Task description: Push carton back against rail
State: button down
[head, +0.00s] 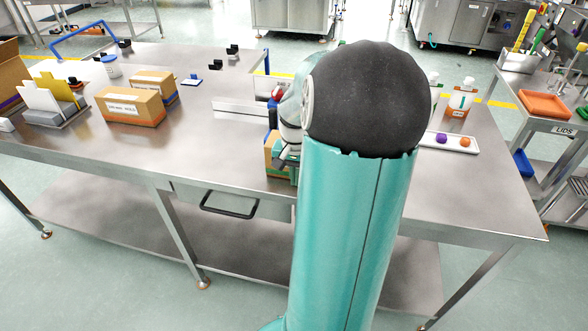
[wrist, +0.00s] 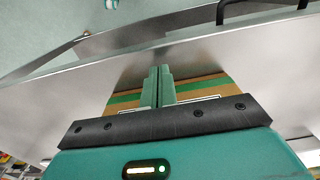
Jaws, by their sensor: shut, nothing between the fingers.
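The carton is a brown box with a green stripe. In the head view its left part (head: 271,152) shows near the front edge of the table, and the rest is hidden behind my arm. In the wrist view the carton (wrist: 205,89) lies behind and on both sides of my fingers. My gripper (wrist: 160,72) is shut, with its two green fingers together and nothing between them. The fingers overlap the carton in this view; I cannot tell whether they touch it. A low metal strip, possibly the rail (head: 240,109), stands on the table behind the carton, running left from my arm.
The steel table (head: 195,130) has bare room left of the carton. Two taped cartons (head: 130,107) stand further left. A drawer handle (head: 229,208) is below the front edge.

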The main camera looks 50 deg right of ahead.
jog(key=shift+w+d, duration=0.25)
jog(key=shift+d, duration=0.35)
jog(key=shift+w+d, duration=0.25)
jog(key=shift+d, duration=0.35)
